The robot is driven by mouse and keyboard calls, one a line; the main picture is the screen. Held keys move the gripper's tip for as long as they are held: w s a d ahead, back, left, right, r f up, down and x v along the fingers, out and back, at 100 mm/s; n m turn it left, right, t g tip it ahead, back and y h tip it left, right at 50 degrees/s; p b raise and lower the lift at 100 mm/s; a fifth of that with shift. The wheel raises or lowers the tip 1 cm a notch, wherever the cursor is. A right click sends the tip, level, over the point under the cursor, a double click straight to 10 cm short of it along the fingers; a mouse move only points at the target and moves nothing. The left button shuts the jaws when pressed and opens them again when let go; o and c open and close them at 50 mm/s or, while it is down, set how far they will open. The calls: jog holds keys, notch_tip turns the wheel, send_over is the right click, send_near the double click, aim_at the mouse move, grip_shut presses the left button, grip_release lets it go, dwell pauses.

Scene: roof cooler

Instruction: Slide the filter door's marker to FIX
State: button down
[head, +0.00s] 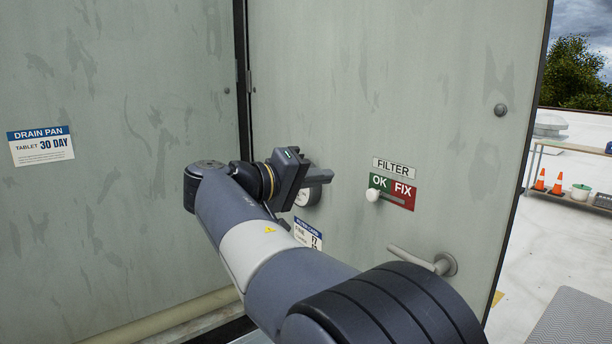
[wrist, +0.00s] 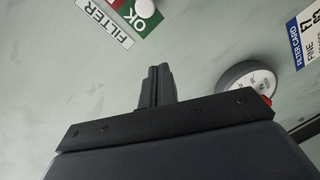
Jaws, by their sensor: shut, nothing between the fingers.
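The filter marker is a white round knob (head: 372,195) on a slot in the FILTER plate. It sits at the left end, below the green OK half (head: 379,182); the red FIX half (head: 403,194) is to its right. In the wrist view the knob (wrist: 145,9) shows at the top edge, partly over the OK label (wrist: 130,14); FIX is mostly out of frame. My gripper (head: 327,174) is shut and empty, left of the plate and apart from the knob. Its closed fingers (wrist: 157,82) also show in the wrist view.
A round gauge (head: 309,194) is close behind my gripper and also shows in the wrist view (wrist: 247,88). A lever handle (head: 428,262) sits below the plate. A filter card (head: 308,233) is on the door, lower left. A shelf with cones (head: 540,180) stands far right.

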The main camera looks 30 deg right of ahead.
aim_at(375, 195)
jog(key=d, duration=0.3)
jog(key=d+p, duration=0.1)
jog(key=shift+s+d+f, duration=0.1)
jog(key=shift+d+f, duration=0.15)
jog(key=shift+d, duration=0.1)
jog(key=shift+s+d+f, duration=0.1)
jog(key=shift+s+f, duration=0.15)
jog(key=shift+s, duration=0.2)
jog(key=shift+s+f, duration=0.2)
jog(key=shift+s, duration=0.25)
jog(key=shift+s+d+f, duration=0.2)
jog(key=shift+s+f, duration=0.1)
jog(key=shift+s, duration=0.15)
jog(key=shift+s+f, duration=0.1)
jog(key=shift+s, duration=0.05)
jog(key=shift+s+f+b, duration=0.15)
jog(key=shift+s+b, duration=0.2)
jog(key=shift+s, duration=0.1)
jog(key=s+b, duration=0.2)
jog(key=s, duration=0.2)
jog(key=shift+s+d+b, duration=0.1)
jog(key=shift+s+b, duration=0.2)
jog(key=shift+b, duration=0.1)
jog(key=shift+r, duration=0.2)
